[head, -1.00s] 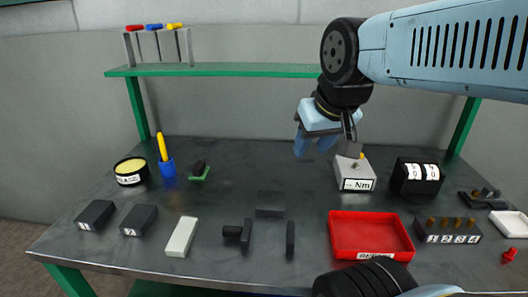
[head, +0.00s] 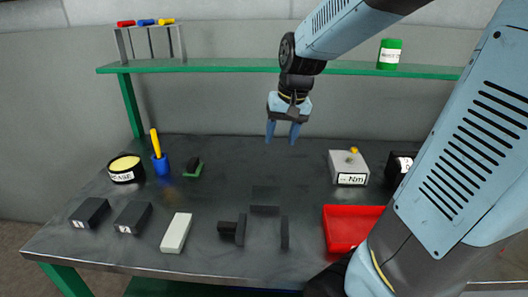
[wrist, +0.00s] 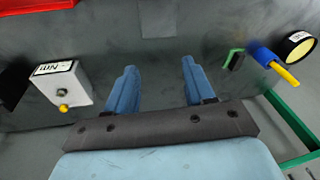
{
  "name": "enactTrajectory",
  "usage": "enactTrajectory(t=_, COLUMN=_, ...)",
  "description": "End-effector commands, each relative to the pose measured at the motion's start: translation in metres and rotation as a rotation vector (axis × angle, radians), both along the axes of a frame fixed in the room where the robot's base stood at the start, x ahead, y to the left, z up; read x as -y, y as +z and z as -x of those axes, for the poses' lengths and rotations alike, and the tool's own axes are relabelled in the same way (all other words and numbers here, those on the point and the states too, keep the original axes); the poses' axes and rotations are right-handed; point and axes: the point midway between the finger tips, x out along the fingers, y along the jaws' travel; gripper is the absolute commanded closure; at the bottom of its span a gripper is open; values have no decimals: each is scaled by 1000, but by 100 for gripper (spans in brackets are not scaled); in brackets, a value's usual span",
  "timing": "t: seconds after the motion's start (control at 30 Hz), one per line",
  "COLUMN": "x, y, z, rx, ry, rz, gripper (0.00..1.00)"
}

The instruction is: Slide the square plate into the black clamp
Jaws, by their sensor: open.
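The black clamp (head: 240,230) stands at the front middle of the bench. It shows as two upright dark jaws with a gap between them, a stub on the left one, and a dark bar (head: 265,210) behind. I cannot tell for certain which thing is the square plate; a small green base with a dark block on it (head: 193,168) lies back left, also in the wrist view (wrist: 233,58). My gripper (head: 282,138) is open and empty, pointing down above the back middle of the bench, right of the green base. Its blue fingers also show in the wrist view (wrist: 158,70).
A blue cup with a yellow tool (head: 161,165) and a round tin (head: 126,169) stand back left. Dark blocks (head: 132,217) and a white block (head: 176,232) lie front left. A grey box (head: 348,167) and red tray (head: 345,228) are right. A green shelf (head: 215,66) spans behind.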

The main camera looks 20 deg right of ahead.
Motion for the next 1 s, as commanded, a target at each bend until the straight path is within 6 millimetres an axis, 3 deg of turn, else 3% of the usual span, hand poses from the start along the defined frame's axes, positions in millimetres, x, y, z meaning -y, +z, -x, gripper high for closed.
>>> enactTrajectory(t=0.3, x=-3, y=-57, z=-60, rx=-136, ry=-99, rz=28, gripper=47)
enactTrajectory(t=0.5, x=-4, y=-88, z=-85, rx=-190, ry=-153, rz=66, gripper=47)
enactTrajectory(t=0.7, x=-4, y=-103, z=-98, rx=-212, ry=-180, rz=91, gripper=47)
enactTrajectory(t=1.0, x=-4, y=-119, z=-99, rx=-217, ry=-185, rz=94, gripper=47)
